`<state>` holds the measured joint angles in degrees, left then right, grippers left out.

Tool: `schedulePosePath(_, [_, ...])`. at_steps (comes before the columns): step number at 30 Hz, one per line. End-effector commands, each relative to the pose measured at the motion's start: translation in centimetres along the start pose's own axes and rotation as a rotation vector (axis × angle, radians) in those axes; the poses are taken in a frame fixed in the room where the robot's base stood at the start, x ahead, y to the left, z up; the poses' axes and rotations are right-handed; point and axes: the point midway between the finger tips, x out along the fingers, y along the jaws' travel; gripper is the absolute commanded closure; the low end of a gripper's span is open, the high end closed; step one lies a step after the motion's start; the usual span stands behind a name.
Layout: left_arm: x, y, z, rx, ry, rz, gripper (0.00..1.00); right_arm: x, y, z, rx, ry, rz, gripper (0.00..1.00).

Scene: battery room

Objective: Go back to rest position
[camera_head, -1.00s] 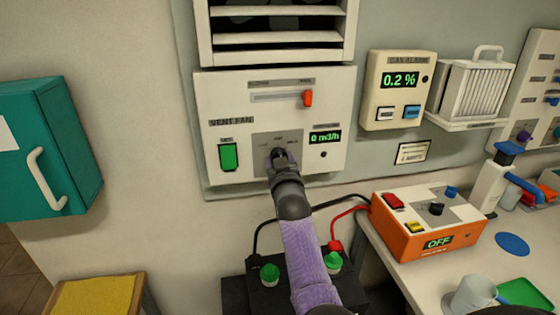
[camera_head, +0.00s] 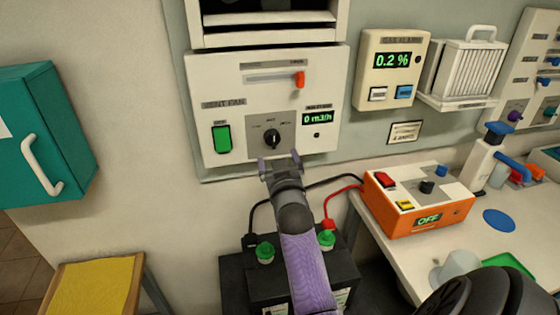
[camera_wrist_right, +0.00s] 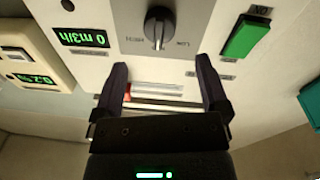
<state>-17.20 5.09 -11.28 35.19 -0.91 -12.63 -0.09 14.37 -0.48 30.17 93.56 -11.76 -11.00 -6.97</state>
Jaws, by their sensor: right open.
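My right gripper (camera_head: 279,160) is open and empty, just below the black rotary knob (camera_head: 272,139) on the white vent fan panel (camera_head: 228,75). In the right wrist view the two dark fingers (camera_wrist_right: 161,66) stand apart, and the knob (camera_wrist_right: 159,28) lies beyond them with nothing touching it. The panel display (camera_head: 318,117) reads 0 m3/h. A green switch (camera_head: 221,138) is left of the knob, and an orange slider handle (camera_head: 299,79) is above it.
An orange box (camera_head: 408,217) reading OFF sits on the bench at right. A black battery (camera_head: 235,273) with green caps and cables is below my arm. A teal cabinet (camera_head: 25,110) hangs at left above a yellow-topped stool (camera_head: 93,289). The gas alarm (camera_head: 390,72) shows 0.2 %.

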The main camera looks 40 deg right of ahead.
Motion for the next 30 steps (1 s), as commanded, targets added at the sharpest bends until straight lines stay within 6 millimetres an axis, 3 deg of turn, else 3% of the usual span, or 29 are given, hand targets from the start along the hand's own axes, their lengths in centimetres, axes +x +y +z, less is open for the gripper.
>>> schedulePosePath(6, [-0.4, -0.5, 0.1, 0.002, -0.001, -0.008, 0.41, -2.7, 0.0, 0.0, 0.000, 0.001, 0.000, 0.05])
schedulePosePath(19, [-0.3, -0.2, -0.1, 0.001, 0.001, -0.003, 0.41, -2.9, 0.0, 0.0, -0.001, 0.000, -0.001, 0.05])
schedulePosePath(22, [-0.3, 0.0, -0.1, -0.001, 0.003, 0.000, 0.41, -3.9, -0.9, 0.9, -0.018, -0.066, -0.049, 0.05])
schedulePosePath(25, [-0.3, 0.2, -0.3, -0.002, 0.005, 0.004, 0.41, -8.2, -3.8, 4.0, -0.068, -0.287, -0.203, 0.05])
schedulePosePath(30, [-0.3, 0.4, -0.3, -0.003, 0.006, 0.007, 0.41, -18.1, -7.5, 8.3, -0.151, -0.668, -0.443, 0.05])
